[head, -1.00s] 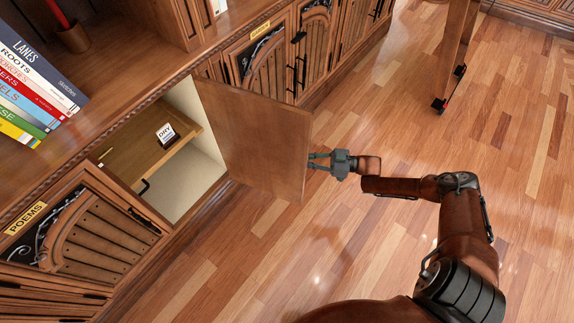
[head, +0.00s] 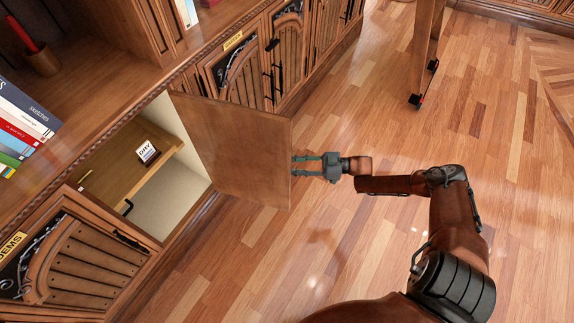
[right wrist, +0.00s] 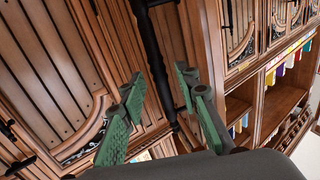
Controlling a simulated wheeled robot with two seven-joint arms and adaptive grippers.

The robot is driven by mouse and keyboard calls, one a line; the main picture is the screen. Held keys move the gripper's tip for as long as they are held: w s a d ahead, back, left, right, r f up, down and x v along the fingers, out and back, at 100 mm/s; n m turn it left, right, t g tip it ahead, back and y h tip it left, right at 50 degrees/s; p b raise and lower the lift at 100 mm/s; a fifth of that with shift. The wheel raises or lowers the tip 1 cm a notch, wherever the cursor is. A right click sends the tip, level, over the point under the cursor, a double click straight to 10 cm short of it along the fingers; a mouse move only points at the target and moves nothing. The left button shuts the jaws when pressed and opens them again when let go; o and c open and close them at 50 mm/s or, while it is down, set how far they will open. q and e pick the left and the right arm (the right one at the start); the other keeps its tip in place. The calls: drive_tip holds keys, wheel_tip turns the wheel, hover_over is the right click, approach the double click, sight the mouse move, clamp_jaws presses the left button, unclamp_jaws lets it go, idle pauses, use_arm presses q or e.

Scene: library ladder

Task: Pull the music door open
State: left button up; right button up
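A cabinet door (head: 235,150) stands swung wide open, its plain inner face towards me in the head view. Its carved front and any label on it are hidden there, so I cannot read whether it says music. My right gripper (head: 294,166) is at the door's free outer edge, fingers pointing at it. In the right wrist view the green-padded fingers (right wrist: 160,115) are spread apart. A black bar handle (right wrist: 149,50) shows between and beyond them; I cannot tell whether they touch it. My left gripper is out of view.
The open compartment (head: 178,190) holds a wooden shelf with a small white-and-black card (head: 147,152). The poems door (head: 85,262) is shut at lower left. Books (head: 22,130) stand on the ledge. A wheeled wooden piece (head: 424,55) stands at the back.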

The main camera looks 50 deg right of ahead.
drive_tip(key=v, duration=0.9)
